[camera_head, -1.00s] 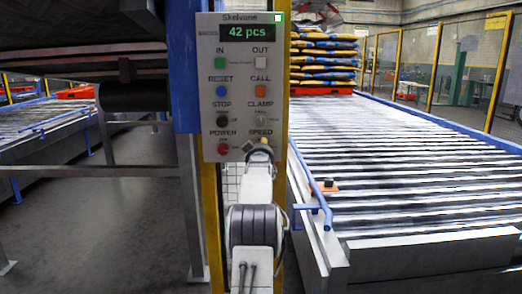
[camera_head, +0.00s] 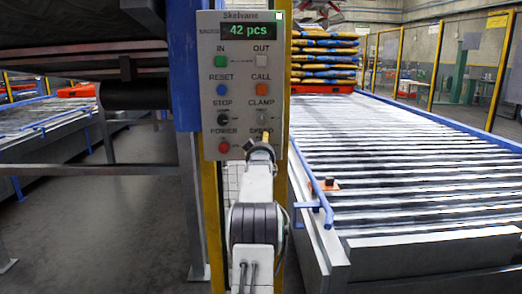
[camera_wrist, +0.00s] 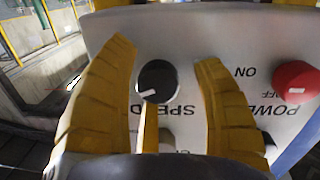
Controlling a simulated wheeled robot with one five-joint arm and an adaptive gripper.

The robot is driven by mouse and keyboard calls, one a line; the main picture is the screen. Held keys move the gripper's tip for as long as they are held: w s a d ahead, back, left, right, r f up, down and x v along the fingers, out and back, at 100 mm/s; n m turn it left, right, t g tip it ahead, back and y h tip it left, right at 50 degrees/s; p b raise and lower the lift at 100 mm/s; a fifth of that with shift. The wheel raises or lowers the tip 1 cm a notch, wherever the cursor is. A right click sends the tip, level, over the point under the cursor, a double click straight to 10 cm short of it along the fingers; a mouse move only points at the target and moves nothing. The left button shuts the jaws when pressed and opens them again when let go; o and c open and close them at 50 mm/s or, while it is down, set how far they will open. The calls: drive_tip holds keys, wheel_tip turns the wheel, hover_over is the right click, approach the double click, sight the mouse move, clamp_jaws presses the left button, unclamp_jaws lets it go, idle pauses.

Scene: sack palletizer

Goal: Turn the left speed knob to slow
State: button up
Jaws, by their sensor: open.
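The grey control panel (camera_head: 242,100) stands in the middle of the head view, its display reading "42 pcs". In the wrist view the panel appears upside down. The black round speed knob (camera_wrist: 157,82) sits beside the "SPEED" lettering, with a white mark at its lower left edge in that view. My gripper (camera_wrist: 165,54) is open. Its yellow ribbed fingers lie on either side of the knob, with visible gaps; I cannot tell their exact depth. In the head view my gripper (camera_head: 259,143) covers the speed knob and part of its label.
The red power knob (camera_wrist: 296,80) is to the right of the fingers in the wrist view. Above it in the head view are the stop knob (camera_head: 223,120) and clamp knob (camera_head: 262,118). A roller conveyor (camera_head: 400,160) runs at right, with stacked sacks (camera_head: 323,60) behind.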

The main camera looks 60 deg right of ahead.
drive_tip(key=v, duration=1.2)
idle(0.3)
idle(0.3)
